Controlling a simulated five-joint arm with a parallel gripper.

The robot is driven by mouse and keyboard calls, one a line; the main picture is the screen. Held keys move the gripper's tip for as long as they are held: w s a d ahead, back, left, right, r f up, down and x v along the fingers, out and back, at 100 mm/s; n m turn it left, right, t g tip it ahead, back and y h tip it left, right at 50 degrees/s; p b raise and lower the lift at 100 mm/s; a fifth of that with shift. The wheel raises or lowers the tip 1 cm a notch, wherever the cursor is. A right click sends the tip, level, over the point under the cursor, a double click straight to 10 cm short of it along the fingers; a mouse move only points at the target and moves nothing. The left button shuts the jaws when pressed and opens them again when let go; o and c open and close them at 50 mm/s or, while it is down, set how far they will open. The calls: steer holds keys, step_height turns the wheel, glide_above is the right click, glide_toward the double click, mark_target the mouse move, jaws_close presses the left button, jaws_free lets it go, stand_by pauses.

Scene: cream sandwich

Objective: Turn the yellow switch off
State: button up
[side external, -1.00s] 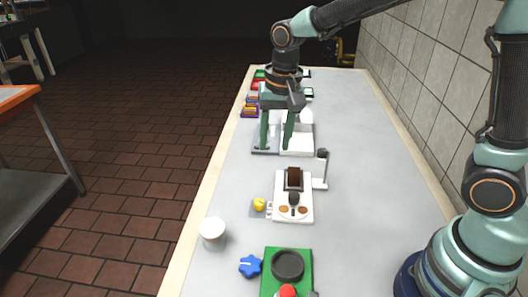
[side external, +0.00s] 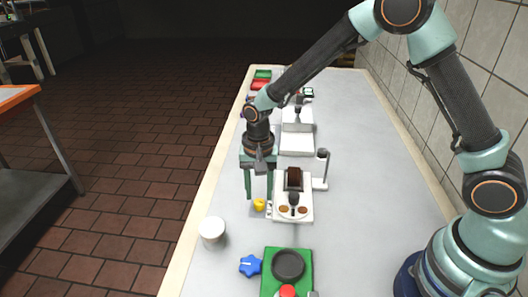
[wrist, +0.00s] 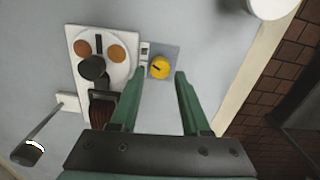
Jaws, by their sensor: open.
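The yellow switch (side external: 259,204) is a round knob on a small grey plate at the left side of a white station. In the wrist view the yellow switch (wrist: 160,67) has a dark line across it, and it shows just beyond and between my fingertips. My gripper (side external: 259,199) is open and empty, pointing down by the switch. In the wrist view my gripper (wrist: 158,72) has its two green fingers spread apart. The side view does not clearly show the height of the fingertips above the plate.
The white station (side external: 306,212) bears brown discs and a dark brush-like part. A lever (side external: 322,170) stands at its right. A white cup (side external: 212,231), a blue knob (side external: 250,266) and a green base with a black dish (side external: 288,264) are nearer the camera. The counter's right side is clear.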

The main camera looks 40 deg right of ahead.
mark_target(259, 205)
steer(key=shift+f, duration=1.25)
jaws_close()
steer(key=shift+n, duration=0.3)
steer(key=n, duration=1.1)
steer(key=shift+n, duration=0.3)
